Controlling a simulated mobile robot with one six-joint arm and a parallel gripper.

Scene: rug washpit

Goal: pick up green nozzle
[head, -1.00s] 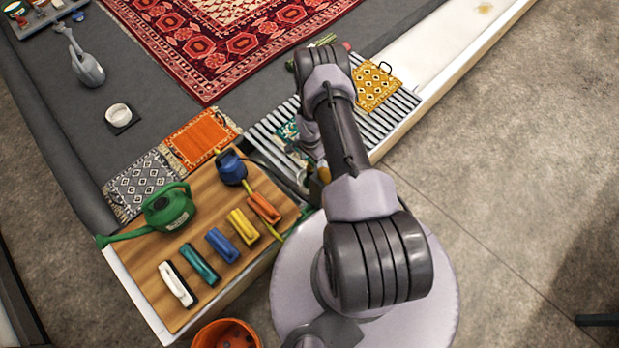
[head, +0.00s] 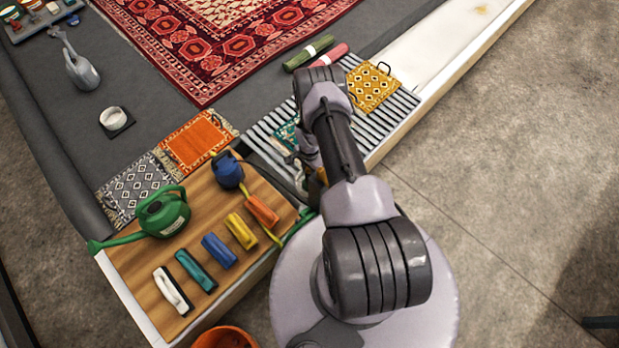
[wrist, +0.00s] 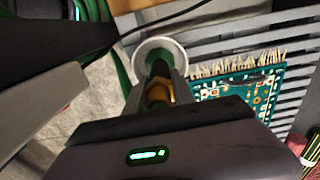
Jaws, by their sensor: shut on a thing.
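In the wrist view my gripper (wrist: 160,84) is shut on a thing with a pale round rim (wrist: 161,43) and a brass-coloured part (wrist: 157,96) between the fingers. I take this to be the green nozzle, but little green shows on it and the fingers hide much of it. A green hose (wrist: 123,62) runs just left of it. In the head view my arm hides most of the gripper and the held thing, beside the right end of the wooden bench (head: 140,262).
A slatted grate (head: 392,110) holds a teal rug sample (wrist: 236,104) and a yellow patterned bag (head: 372,87). On the bench are a green watering can (head: 162,212), a blue can (head: 228,170) and several brushes (head: 219,250). An orange pot (head: 225,337) stands at the front.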

